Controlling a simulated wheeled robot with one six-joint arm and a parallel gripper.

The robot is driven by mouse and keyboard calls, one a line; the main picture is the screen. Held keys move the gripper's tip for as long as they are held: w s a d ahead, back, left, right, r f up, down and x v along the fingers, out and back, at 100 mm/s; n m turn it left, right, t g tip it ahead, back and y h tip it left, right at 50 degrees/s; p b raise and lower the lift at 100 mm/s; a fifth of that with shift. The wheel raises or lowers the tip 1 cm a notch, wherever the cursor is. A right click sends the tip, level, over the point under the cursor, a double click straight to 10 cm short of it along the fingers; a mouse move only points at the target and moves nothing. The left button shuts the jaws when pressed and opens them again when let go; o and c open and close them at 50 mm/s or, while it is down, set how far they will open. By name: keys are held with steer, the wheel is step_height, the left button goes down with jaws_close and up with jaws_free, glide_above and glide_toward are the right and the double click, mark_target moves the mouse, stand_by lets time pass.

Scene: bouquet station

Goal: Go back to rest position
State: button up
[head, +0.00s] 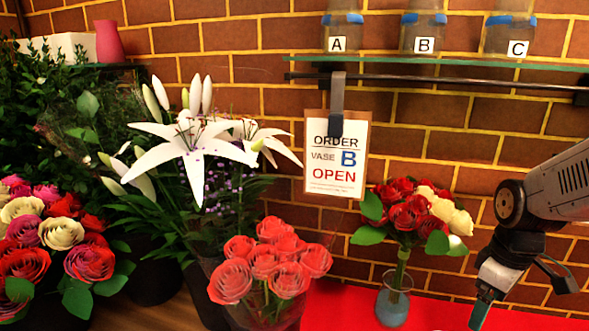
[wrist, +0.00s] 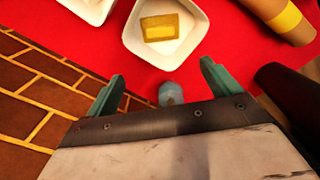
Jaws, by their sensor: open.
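My gripper (head: 484,308) is at the lower right of the head view, pointing down above the red table surface. It is to the right of a small glass vase (head: 392,305) that holds a bouquet of red and cream roses (head: 415,213). The vase stands upright and apart from the gripper. In the wrist view my gripper (wrist: 163,76) has its two teal fingers spread wide, with nothing clasped between them. A small bluish object (wrist: 170,93) shows beyond the palm edge, partly hidden; I cannot tell what it is.
An order card (head: 336,158) reading "VASE B OPEN" hangs from a rail below a glass shelf (head: 450,65) with vases A, B and C. Flowers crowd the left. The wrist view shows white dishes (wrist: 190,45), a brown roll (wrist: 280,18) and the brick wall (wrist: 40,95).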

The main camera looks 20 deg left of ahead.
steer(key=s+d+r+m, duration=0.1)
steer(key=s+r+m, duration=0.2)
steer(key=s, duration=0.4)
steer(key=s+d+r+m+t, duration=0.1)
steer(key=s+r+m, duration=0.2)
steer(key=s, duration=0.4)
steer(key=s+d+r+m, duration=0.1)
steer(key=s+r+m, duration=0.2)
steer(key=s+r, duration=0.2)
steer(key=s, duration=0.3)
steer(key=shift+m, duration=0.4)
